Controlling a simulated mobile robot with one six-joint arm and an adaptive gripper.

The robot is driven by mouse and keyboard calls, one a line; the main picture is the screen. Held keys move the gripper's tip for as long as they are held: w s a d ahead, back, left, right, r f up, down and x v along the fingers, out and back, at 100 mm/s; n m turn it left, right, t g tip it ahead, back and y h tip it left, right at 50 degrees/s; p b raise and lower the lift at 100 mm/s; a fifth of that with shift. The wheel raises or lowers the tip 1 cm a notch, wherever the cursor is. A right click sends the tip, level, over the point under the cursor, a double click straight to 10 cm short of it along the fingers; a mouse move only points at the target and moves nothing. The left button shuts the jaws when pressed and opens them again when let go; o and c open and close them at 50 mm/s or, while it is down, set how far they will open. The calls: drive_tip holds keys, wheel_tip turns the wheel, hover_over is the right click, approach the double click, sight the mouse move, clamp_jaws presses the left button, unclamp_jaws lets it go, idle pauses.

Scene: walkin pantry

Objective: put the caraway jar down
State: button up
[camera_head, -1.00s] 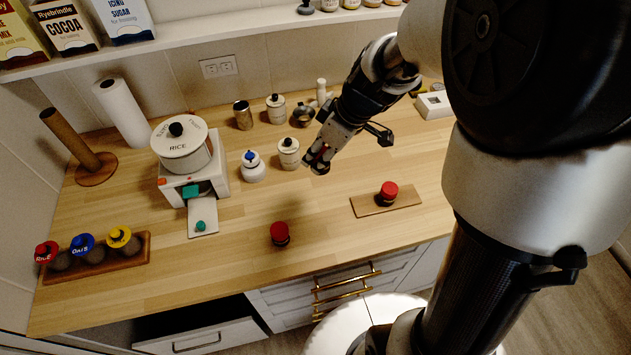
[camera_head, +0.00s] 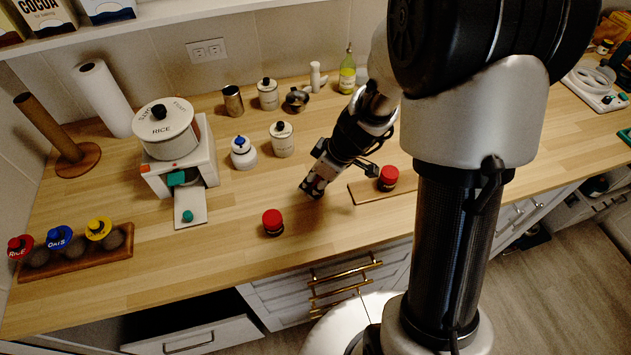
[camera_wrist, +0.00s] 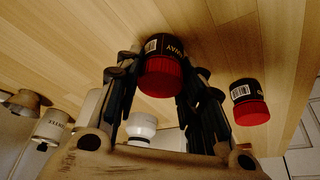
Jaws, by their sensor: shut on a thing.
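The caraway jar (camera_wrist: 163,66) has a red lid and a black label, with "WAY" readable on it in the wrist view. My gripper (camera_wrist: 158,85) is shut on it, one finger on each side. In the head view my gripper (camera_head: 312,190) is low over the counter, between a loose red-lidded jar and a small wooden board (camera_head: 367,194). The held jar is hidden there behind the fingers. I cannot tell whether its base touches the counter (camera_head: 240,270).
The loose red-lidded jar (camera_head: 272,222) stands near the front edge; another red-lidded jar (camera_head: 388,178) stands on the board. White canisters (camera_head: 282,140) stand behind. Bare counter lies around my gripper.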

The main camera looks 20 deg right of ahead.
drive_tip(key=shift+f, duration=0.15)
drive_tip(key=o, duration=0.9)
drive_tip(key=shift+r, duration=0.2)
drive_tip(key=shift+r, duration=0.25)
drive_tip(key=p+v, duration=0.4)
drive_tip(key=v, duration=0.8)
drive_tip(key=s+a+r+m+h, duration=0.1)
drive_tip(key=s+r+m, duration=0.3)
drive_tip(key=s, duration=0.5)
drive_tip(key=s+a+r+m+t+h, duration=0.1)
drive_tip(key=s+a+r+m+h, duration=0.1)
drive_tip(key=s+r+m, duration=0.3)
drive_tip(key=shift+s+r, duration=2.05)
drive_tip(key=shift+r, duration=0.05)
